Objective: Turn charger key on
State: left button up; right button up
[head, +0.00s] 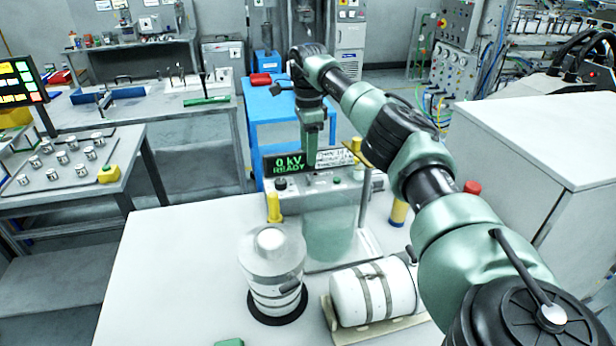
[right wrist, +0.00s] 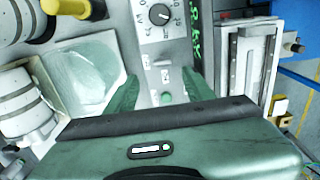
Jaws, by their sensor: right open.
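The charger is a grey box (head: 325,194) at the back of the white table, with a green display (head: 289,163) reading "0 kV READY". Its front panel shows in the right wrist view (right wrist: 175,50), with a round black dial (right wrist: 159,14) and small switches (right wrist: 165,76) below it. I cannot tell which small part is the key. My right gripper (head: 311,143) points down above the charger. My left gripper is not in view.
The table's left side (head: 165,270) is clear.

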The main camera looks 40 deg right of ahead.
aim_at(308, 178)
jog(key=shift+w+f, duration=0.15)
jog(key=shift+f, duration=0.3)
notch_tip(308, 178, down, 7)
jog(key=shift+d+r+p, duration=0.1)
jog(key=shift+r+p, duration=0.1)
jog(key=shift+p, duration=0.7)
jog(key=shift+f, duration=0.5)
grip_shut()
